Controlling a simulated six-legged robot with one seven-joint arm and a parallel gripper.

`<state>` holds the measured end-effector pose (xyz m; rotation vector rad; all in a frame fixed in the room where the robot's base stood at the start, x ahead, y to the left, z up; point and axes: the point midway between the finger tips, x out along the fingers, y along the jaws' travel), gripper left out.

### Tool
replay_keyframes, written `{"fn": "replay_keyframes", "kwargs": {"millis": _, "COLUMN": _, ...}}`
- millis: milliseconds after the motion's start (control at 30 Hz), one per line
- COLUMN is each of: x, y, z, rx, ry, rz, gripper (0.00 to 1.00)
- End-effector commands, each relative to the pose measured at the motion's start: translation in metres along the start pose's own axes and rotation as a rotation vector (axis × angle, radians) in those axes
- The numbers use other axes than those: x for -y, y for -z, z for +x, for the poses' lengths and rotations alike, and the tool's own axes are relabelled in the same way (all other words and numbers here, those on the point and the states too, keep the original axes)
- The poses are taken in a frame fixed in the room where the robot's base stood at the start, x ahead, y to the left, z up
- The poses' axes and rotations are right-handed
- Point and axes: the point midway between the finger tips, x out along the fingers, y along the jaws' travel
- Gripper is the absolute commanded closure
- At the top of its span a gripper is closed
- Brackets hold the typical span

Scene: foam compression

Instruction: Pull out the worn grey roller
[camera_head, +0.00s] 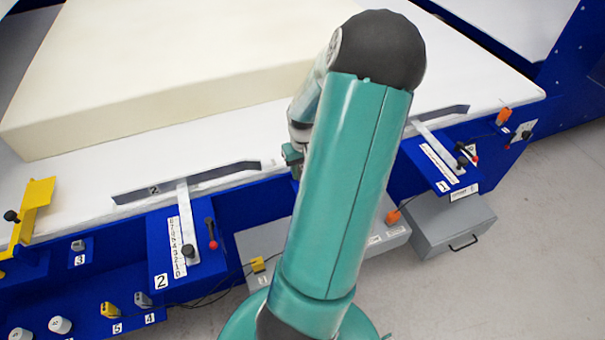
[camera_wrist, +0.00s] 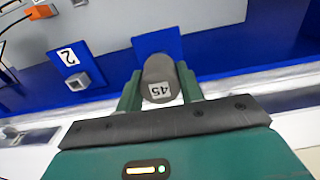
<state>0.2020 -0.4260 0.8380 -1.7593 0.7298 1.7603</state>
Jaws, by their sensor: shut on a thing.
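A grey roller (camera_wrist: 158,70) shows its round end to the wrist view, with a white label reading upside down, apparently 45. My gripper (camera_wrist: 158,88) has one green finger on each side of it and is shut on it. Behind the roller is a small blue plate (camera_wrist: 145,44) on the blue frame; I cannot tell whether the roller still touches it. In the head view my teal arm hides the roller and most of my gripper.
A cream foam block (camera_head: 170,60) lies on the white table (camera_head: 90,185). Grey angled guides (camera_head: 225,175) and clamps line its front edge. A numbered socket (camera_wrist: 78,81) sits left of the roller. A grey drawer box (camera_head: 450,225) stands on the floor at right.

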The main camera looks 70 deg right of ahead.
Motion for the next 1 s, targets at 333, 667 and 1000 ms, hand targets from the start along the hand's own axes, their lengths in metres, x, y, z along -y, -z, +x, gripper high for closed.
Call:
{"fn": "replay_keyframes", "kwargs": {"millis": 333, "x": 0.0, "y": 0.0, "z": -0.007, "rx": -0.002, "ry": 0.0, "rz": 0.001, "gripper": 0.94}}
{"fn": "replay_keyframes", "kwargs": {"millis": 667, "x": 0.0, "y": 0.0, "z": -0.013, "rx": -0.001, "ry": 0.0, "rz": 0.0, "gripper": 0.94}}
{"fn": "replay_keyframes", "kwargs": {"millis": 1000, "x": 0.0, "y": 0.0, "z": -0.016, "rx": -0.001, "ry": 0.001, "rz": 0.001, "gripper": 0.94}}
